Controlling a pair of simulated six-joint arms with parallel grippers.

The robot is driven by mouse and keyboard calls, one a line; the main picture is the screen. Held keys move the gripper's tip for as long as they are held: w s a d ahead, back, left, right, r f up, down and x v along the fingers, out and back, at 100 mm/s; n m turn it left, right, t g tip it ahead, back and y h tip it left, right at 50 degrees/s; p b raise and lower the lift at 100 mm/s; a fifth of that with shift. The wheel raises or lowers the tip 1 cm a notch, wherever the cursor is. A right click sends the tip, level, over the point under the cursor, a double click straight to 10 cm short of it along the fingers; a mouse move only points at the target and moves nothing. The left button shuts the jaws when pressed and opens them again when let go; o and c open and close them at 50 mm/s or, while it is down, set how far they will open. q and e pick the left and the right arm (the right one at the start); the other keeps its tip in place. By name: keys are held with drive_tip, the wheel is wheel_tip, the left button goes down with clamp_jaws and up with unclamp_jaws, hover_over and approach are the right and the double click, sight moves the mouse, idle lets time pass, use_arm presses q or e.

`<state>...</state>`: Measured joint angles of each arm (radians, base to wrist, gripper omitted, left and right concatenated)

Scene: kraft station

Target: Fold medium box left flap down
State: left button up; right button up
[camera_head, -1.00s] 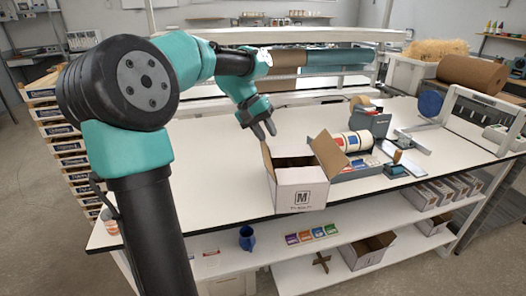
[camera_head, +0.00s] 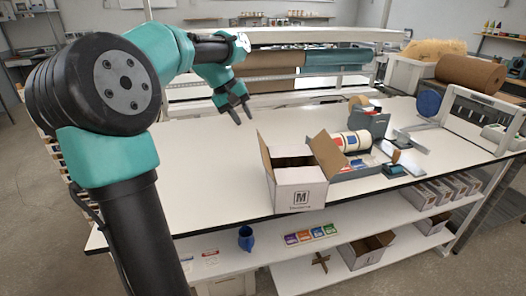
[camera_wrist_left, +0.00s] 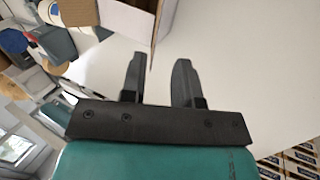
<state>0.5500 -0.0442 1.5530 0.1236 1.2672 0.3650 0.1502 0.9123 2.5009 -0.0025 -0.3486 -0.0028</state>
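The medium box (camera_head: 300,188) is white with an "M" on its front and stands on the white table. Its left flap (camera_head: 264,154) stands up, and its brown right flap (camera_head: 327,153) also stands up, leaning outward. My left gripper (camera_head: 240,115) is open and empty, above the table behind and to the left of the box. In the left wrist view the open fingers (camera_wrist_left: 158,75) point toward bare table, with the box's white side and a brown flap (camera_wrist_left: 156,12) close to the left finger. My right gripper does not show.
The table left of the box (camera_head: 210,170) is clear. A lower shelf holds a blue mug (camera_head: 246,238) and coloured packs (camera_head: 311,235).

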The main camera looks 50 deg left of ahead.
sight(263, 149)
use_arm(q)
drive_tip(key=x, duration=1.4)
drive_tip(key=shift+f, duration=0.1)
drive_tip(key=shift+c, duration=0.2)
clamp_jaws()
